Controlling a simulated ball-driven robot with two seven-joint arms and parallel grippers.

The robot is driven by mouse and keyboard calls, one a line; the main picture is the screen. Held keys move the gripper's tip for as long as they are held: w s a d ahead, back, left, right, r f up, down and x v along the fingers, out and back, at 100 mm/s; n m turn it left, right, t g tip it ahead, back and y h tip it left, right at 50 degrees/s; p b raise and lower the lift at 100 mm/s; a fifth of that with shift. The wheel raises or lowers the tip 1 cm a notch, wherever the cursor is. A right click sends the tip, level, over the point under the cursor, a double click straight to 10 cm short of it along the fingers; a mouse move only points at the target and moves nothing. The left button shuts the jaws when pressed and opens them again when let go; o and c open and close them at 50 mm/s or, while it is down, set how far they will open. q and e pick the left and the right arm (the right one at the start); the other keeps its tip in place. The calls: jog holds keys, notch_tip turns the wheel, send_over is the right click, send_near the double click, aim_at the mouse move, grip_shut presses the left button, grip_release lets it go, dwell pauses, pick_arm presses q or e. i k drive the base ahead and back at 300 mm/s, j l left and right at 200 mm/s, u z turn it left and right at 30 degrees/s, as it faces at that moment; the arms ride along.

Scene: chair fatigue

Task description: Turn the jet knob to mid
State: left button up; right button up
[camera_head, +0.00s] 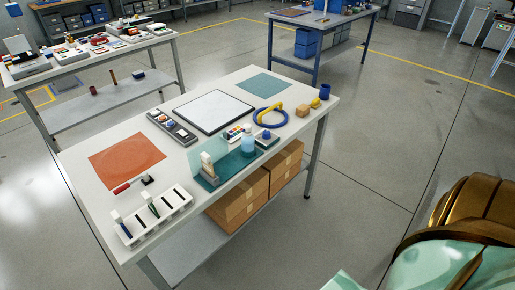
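No part can be made out for certain as the jet knob. A teal-based device (213,181) with a pale upright block and a light blue round part (248,146) stands at the table's front edge. A small unit with a blue round top (266,135) sits just behind it to the right. A dark grey strip (173,128) with several small round parts lies left of the white panel. Any knob's setting is too small to read. Neither of my grippers is in view; only gold and mint parts of my body show at lower right.
The light table (85,205) also bears an orange mat (127,160), a white slotted rack (152,217), a framed white panel (213,110), a blue ring (270,117) and a blue cup (325,92). Cardboard boxes (238,202) stand on its lower shelf. Floor to the right is clear.

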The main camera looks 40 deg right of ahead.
aim_at(266, 134)
jog(key=z, duration=1.3)
jog(key=i+j+z, duration=0.1)
jog(key=z, duration=0.2)
jog(key=i+j, duration=0.05)
jog(key=i, duration=0.05)
